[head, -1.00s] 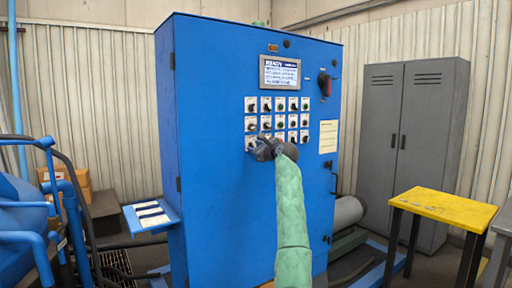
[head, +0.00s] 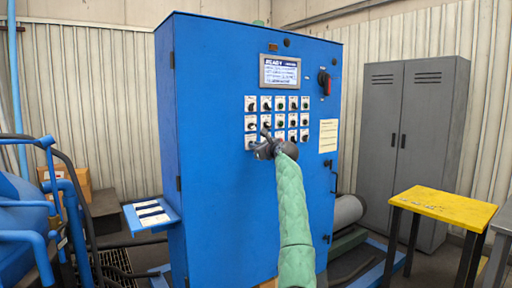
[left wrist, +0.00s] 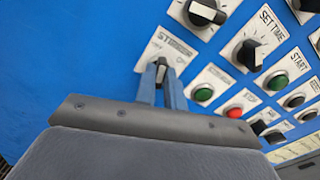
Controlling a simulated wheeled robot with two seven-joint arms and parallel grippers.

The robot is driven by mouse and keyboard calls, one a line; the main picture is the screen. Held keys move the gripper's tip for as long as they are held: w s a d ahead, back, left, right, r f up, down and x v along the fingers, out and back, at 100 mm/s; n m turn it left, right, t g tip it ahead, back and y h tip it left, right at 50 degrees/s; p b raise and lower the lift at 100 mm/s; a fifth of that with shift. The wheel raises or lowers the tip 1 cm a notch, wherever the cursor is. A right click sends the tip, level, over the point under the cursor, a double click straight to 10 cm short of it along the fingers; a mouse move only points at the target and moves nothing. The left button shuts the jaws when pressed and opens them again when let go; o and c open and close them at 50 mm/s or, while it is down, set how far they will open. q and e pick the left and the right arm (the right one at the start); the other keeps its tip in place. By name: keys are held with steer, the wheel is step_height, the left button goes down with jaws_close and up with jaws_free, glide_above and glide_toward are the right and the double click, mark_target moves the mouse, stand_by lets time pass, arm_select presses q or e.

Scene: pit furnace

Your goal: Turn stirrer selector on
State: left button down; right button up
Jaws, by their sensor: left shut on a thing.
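The stirrer selector (left wrist: 161,70) is a small black knob on a white plate, with its label partly readable and an "OFF" mark at its left. In the left wrist view the two blue-grey fingers of my left gripper (left wrist: 161,86) stand on either side of the knob and are shut on it. The fingers partly cover the plate, so the knob's exact setting is hard to read. In the head view my left gripper (head: 262,143) is at the bottom-left controls of the blue cabinet (head: 215,120), and it hides the selector. My right gripper is out of view.
Close by on the panel are other knobs, a green button (left wrist: 202,93) and a red button (left wrist: 235,112). Above is a lit screen (head: 280,72) reading "READY". A small shelf (head: 151,214) juts out at left; a yellow table (head: 444,208) stands at right.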

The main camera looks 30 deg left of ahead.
arm_select(q)
steer(key=m+p, duration=0.3)
steer(key=m, duration=0.7)
steer(key=shift+w+r+p, duration=0.1)
steer(key=shift+p, duration=0.3)
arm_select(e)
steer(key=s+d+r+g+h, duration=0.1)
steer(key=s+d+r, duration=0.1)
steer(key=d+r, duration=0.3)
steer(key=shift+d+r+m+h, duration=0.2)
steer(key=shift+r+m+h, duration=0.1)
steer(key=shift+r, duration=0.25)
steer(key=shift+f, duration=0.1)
arm_select(q)
steer(key=c, duration=1.5)
jaws_free()
steer(key=shift+d, duration=0.1)
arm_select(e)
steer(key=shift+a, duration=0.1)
